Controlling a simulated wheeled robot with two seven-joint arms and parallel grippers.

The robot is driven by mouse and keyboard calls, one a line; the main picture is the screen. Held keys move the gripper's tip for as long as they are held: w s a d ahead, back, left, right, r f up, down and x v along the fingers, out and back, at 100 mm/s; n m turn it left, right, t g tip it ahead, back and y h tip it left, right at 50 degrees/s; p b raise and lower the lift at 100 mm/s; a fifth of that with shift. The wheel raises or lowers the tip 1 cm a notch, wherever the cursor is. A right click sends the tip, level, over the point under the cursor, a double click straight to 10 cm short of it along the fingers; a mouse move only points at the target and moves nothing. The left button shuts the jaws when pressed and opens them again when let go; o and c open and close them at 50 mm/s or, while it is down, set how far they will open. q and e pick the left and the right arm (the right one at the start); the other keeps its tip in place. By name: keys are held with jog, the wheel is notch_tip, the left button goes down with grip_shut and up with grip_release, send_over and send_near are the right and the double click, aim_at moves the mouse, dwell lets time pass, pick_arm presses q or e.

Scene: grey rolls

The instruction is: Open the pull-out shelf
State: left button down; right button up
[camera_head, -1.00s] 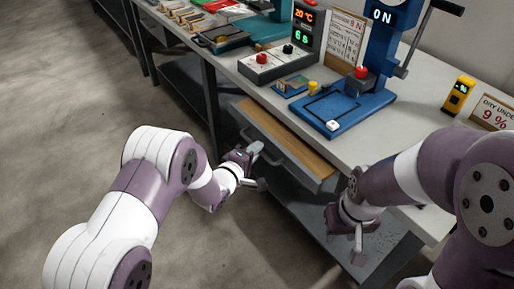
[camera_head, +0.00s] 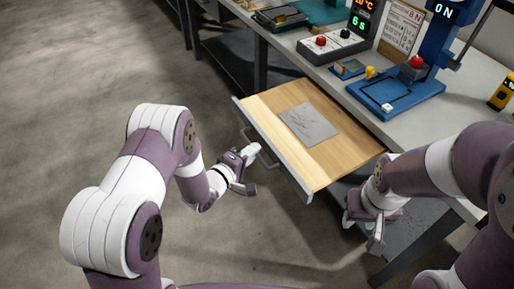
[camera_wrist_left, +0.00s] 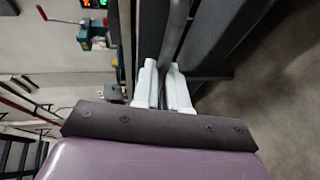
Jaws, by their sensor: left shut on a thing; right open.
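The pull-out shelf (camera_head: 352,151) is a light wooden board with a grey front edge. It stands well out from under the bench top, and a grey flat sheet (camera_head: 309,124) lies on it. A grey bar handle (camera_head: 274,158) runs along its front. My left gripper (camera_head: 254,153) is at the handle's left part, shut on it. In the left wrist view the two white fingers (camera_wrist_left: 163,88) sit on either side of the grey bar. My right gripper (camera_head: 374,229) hangs open and empty right of the shelf, below the bench top.
The bench (camera_head: 448,136) carries a blue press (camera_head: 397,98), a control box (camera_head: 336,47) with a green display, and a yellow device (camera_head: 503,93). A lower bench shelf (camera_head: 415,236) lies near my right gripper. The floor to the left is clear.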

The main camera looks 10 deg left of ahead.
pick_arm(q)
jog(key=c, duration=1.2)
grip_release()
jog(key=p+v, duration=0.1)
jog(key=v, duration=1.1)
jog(key=shift+s+a+p, duration=0.2)
jog(key=shift+s+p, duration=0.15)
jog(key=shift+p, duration=0.05)
